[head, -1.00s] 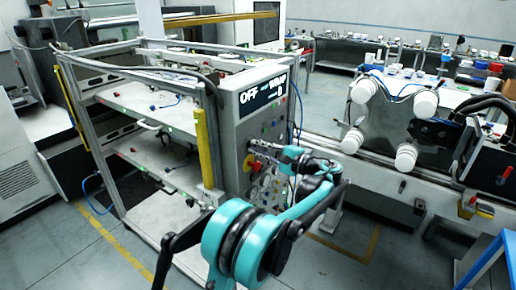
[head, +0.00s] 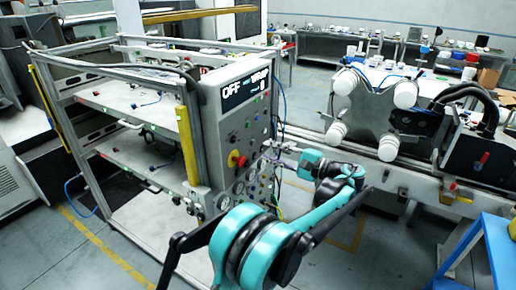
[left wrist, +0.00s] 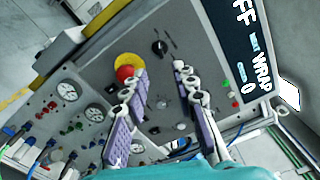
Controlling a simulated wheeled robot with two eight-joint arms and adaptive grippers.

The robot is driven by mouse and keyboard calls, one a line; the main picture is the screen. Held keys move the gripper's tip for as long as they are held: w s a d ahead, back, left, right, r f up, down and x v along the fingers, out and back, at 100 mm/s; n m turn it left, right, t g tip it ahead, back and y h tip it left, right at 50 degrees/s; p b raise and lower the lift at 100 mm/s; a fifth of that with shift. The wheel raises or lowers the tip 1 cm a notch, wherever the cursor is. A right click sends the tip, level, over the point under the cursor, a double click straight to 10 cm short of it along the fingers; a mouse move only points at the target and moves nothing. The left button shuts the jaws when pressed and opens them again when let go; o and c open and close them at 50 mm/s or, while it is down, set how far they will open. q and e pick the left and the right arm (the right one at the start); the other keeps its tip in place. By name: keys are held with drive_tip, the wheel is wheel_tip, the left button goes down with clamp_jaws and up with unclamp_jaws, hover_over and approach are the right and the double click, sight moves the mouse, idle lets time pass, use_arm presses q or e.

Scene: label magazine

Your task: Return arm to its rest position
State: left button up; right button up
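My left arm comes in from the bottom of the head view, and its gripper (head: 284,156) is near the right edge of the control panel (head: 230,125). In the left wrist view the two fingers of the left gripper (left wrist: 160,75) are spread apart with nothing between them. The panel face lies beyond the fingertips. A red knob on a yellow disc (left wrist: 125,72) shows beside the left finger, and a black knob (left wrist: 159,47) shows just past the fingertips. My right gripper is in neither view.
The panel has a display (head: 245,88) reading OFF and WRAP, with gauges below. A metal frame rack (head: 125,110) with shelves stands to the left. A machine with white rollers (head: 375,105) is at the right, and a blue stand (head: 490,250) is at the lower right.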

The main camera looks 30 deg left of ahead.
use_arm(q)
drive_tip(key=shift+s+d, duration=0.1)
drive_tip(key=shift+d, duration=0.45)
drive_tip(key=s+a+f+t+h+b, duration=0.2)
drive_tip(key=s+a+f+t+h, duration=0.1)
drive_tip(key=s+f+h, duration=0.8)
drive_tip(key=s+d+f+n+t+h, duration=0.1)
drive_tip(key=s+d+f+n+h, duration=0.1)
drive_tip(key=s+d+f, duration=0.3)
drive_tip(key=s+d+f+n+t+h+b, duration=0.1)
drive_tip(key=s+d+f+h, duration=0.4)
drive_tip(key=s, duration=0.6)
drive_tip(key=shift+s+d+n+t, duration=0.25)
drive_tip(key=shift+d+n+t, duration=0.25)
drive_tip(key=shift+d+n, duration=0.55)
drive_tip(key=shift+a, duration=0.1)
